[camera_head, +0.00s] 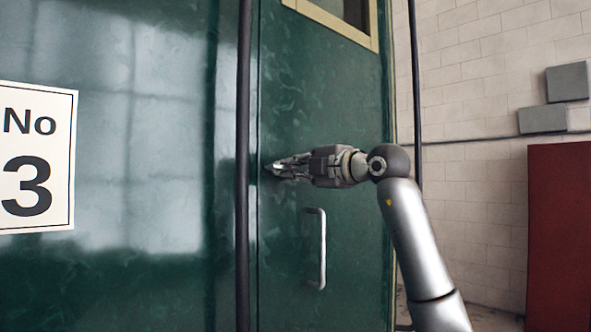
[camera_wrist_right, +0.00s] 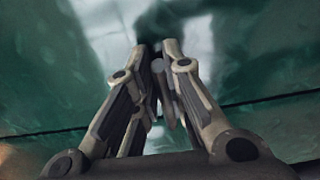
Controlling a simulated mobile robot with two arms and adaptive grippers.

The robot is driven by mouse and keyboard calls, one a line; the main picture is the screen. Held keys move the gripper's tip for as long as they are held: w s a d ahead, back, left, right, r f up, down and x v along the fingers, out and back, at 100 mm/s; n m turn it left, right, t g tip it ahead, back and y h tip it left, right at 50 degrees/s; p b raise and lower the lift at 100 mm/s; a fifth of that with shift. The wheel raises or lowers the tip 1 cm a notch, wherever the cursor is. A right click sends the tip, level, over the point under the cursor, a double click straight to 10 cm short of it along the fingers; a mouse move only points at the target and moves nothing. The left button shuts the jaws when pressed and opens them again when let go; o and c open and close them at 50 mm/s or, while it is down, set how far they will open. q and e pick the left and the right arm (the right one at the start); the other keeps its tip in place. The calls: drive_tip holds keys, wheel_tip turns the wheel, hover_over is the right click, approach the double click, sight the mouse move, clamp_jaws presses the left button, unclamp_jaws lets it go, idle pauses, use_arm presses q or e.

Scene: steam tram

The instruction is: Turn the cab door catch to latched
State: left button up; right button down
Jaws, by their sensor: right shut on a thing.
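The green cab door (camera_head: 350,95) fills the middle of the head view, with a vertical silver handle (camera_head: 322,248) on it. My right gripper (camera_head: 275,168) reaches in from the right to the door's left edge, above the handle. In the right wrist view its two fingers (camera_wrist_right: 158,62) are closed on the small grey catch (camera_wrist_right: 158,68). Most of the catch is hidden between the fingers, and I cannot tell which way it is turned. My left gripper is not in view.
A dark vertical rail (camera_head: 243,120) runs just left of the door edge, close to my right fingertips. A second dark rail (camera_head: 414,90) stands right of the door. A white "No 3" plate (camera_head: 38,157) is on the green side panel. A red cabinet (camera_head: 560,235) stands at the right.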

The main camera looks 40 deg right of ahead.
drive_tip(key=c, duration=1.5)
unclamp_jaws()
drive_tip(key=shift+d, duration=0.15)
drive_tip(key=shift+s, duration=0.15)
drive_tip(key=s, duration=1.1)
drive_tip(key=shift+s+d, duration=0.4)
drive_tip(key=shift+d, duration=0.05)
drive_tip(key=shift+f, duration=0.15)
